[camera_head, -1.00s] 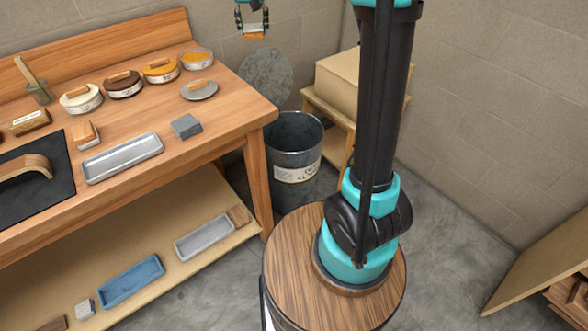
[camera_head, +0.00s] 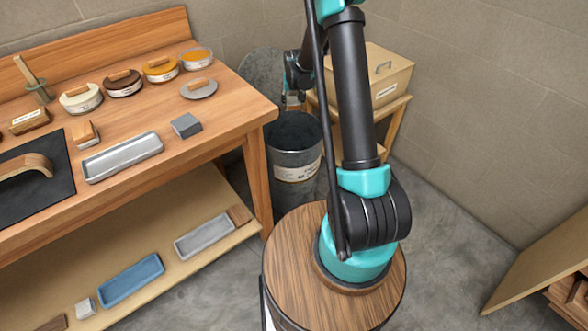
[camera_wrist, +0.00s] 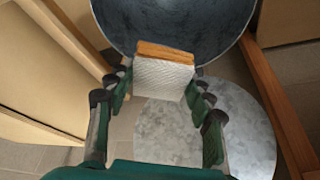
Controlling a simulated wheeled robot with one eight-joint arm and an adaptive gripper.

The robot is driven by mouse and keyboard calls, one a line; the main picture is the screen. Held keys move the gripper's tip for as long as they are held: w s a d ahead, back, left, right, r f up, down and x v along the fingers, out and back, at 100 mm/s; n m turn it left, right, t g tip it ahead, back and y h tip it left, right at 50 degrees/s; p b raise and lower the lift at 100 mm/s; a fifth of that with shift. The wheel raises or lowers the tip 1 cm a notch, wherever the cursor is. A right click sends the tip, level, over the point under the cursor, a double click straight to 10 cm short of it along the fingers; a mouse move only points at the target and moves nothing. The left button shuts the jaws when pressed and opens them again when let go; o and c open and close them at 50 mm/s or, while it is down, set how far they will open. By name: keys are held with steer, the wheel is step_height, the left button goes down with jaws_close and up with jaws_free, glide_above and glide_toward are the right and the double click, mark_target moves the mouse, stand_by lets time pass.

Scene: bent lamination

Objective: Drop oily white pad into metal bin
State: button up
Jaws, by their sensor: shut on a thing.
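My gripper (camera_wrist: 157,82) is shut on the white pad (camera_wrist: 163,78), a textured white block with an orange-brown wooden edge, held between the fingertips. In the head view my gripper (camera_head: 292,98) is small and dark, low behind the far rim of the metal bin. The metal bin (camera_head: 294,172) is a dark grey round bucket with a white label, standing on the floor. In the wrist view the metal bin (camera_wrist: 175,18) fills the top, and the pad overlaps its near rim. I cannot tell whether the pad is over the opening.
A round grey lid (camera_head: 262,68) leans behind the bin; it also shows in the wrist view (camera_wrist: 215,130). The wooden workbench (camera_head: 225,105) holds tins and trays at the left. A cardboard box (camera_head: 385,75) sits on a stand to the bin's right.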

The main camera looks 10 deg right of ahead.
steer(key=f, duration=0.1)
steer(key=d+f, duration=0.1)
steer(key=f, duration=0.1)
steer(key=shift+s+d, duration=0.15)
steer(key=shift+s, duration=0.15)
steer(key=shift+f, duration=2.8)
steer(key=o, duration=1.2)
steer(key=shift+r, duration=0.1)
steer(key=v, duration=1.1)
steer(key=shift+s+r, duration=0.2)
steer(key=shift+r, duration=0.15)
